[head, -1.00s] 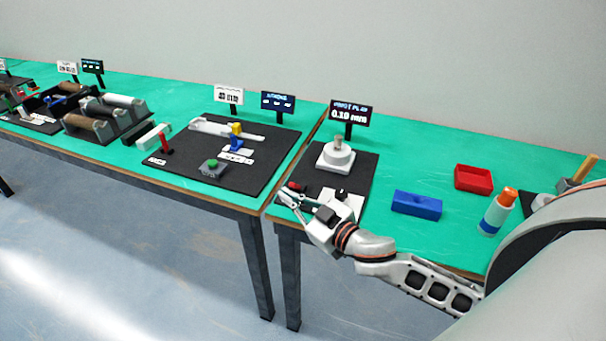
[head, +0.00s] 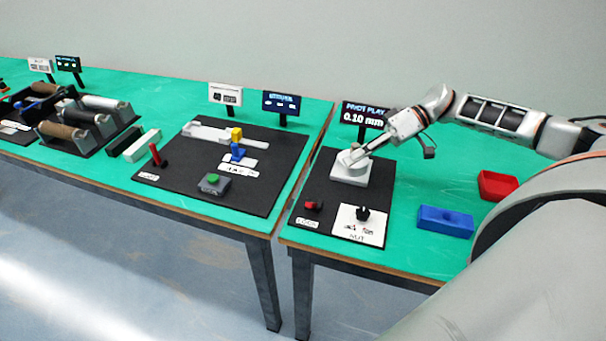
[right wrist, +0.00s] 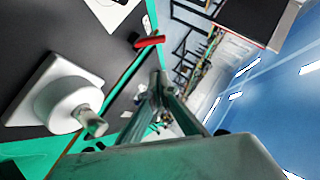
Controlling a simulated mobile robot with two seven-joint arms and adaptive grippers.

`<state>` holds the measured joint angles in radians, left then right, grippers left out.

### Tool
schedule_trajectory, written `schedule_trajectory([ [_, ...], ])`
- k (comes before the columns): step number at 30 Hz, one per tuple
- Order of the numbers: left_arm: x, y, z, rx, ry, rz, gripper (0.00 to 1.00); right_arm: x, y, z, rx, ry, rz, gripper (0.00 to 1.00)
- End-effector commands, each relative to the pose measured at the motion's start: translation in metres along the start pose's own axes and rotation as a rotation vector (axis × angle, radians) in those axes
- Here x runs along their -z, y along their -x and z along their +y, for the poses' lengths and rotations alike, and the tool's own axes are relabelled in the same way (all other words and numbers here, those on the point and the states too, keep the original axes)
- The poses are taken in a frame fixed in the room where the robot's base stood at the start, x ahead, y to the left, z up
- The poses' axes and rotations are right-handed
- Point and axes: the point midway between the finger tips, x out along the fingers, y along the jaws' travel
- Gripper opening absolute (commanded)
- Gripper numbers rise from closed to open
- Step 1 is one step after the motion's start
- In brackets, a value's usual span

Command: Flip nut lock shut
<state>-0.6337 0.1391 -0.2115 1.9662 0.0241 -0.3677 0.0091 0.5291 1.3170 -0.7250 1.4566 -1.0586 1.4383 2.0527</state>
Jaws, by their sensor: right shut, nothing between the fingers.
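The lock is a small red lever (head: 313,206) lying low on the black board, behind a white label, in the head view. It also shows in the right wrist view as a red bar (right wrist: 149,41). To its right a black nut knob (head: 363,213) stands on a white plate (head: 349,230) marked NUT. Behind them is a round white pivot unit (head: 348,174) on a square base. My right gripper (head: 352,159) is shut and empty at the pivot unit, apart from the lock. Whether its tips touch the unit is unclear. My left gripper is out of view.
A sign (head: 365,114) reading 0.10 mm stands behind the pivot unit. A blue block (head: 445,222) and a red tray (head: 497,185) lie to the right. A second board (head: 262,190) with a yellow and blue part is on the left table. A gap separates the tables.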

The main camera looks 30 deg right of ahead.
Motion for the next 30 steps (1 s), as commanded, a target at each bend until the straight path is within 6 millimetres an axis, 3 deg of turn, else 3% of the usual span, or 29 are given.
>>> schedule_trajectory([
  [4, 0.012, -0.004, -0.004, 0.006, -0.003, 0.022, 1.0, -0.003, 0.012, 0.0, -0.006, -0.049, -0.019, 0.0],
  [8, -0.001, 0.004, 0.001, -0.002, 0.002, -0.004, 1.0, -0.004, 0.003, -0.001, -0.003, -0.053, -0.021, 0.0],
  [14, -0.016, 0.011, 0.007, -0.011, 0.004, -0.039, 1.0, -0.004, -0.032, -0.002, 0.001, -0.051, -0.021, 0.0],
  [23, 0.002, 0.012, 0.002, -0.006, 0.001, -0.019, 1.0, -0.004, -0.09, -0.002, 0.001, -0.05, -0.019, 0.0],
  [30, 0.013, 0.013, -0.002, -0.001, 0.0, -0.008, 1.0, -0.028, -0.11, -0.002, -0.003, -0.051, -0.02, 0.0],
])
